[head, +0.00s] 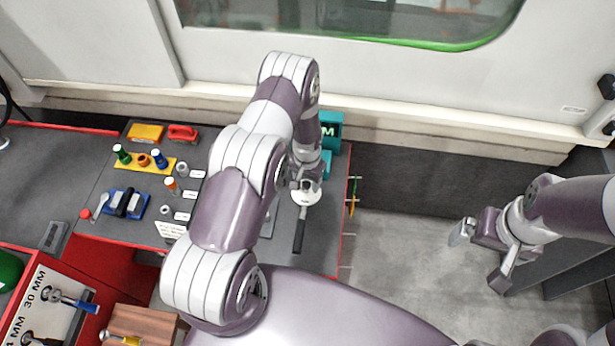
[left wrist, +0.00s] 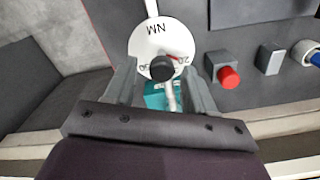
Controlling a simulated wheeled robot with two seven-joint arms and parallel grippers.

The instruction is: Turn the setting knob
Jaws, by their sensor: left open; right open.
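The setting knob (left wrist: 161,68) is a small black round knob on a white dial (left wrist: 150,38) marked NM with numbers and a red mark. The dial also shows in the head view (head: 307,197) as a white disc with a dark handle below it. My left gripper (left wrist: 161,70) is open, its two fingers on either side of the knob with gaps visible. In the head view my left gripper (head: 306,183) is right over the dial, and the knob is hidden. My right gripper (head: 481,256) is open and empty, over the floor at the right.
A teal block (head: 331,124) stands behind the dial. A red button on a grey block (left wrist: 229,77) sits beside the dial. Several tools and a yellow holder (head: 150,159) lie on the left. The red bench edge (head: 346,205) ends just right of the dial.

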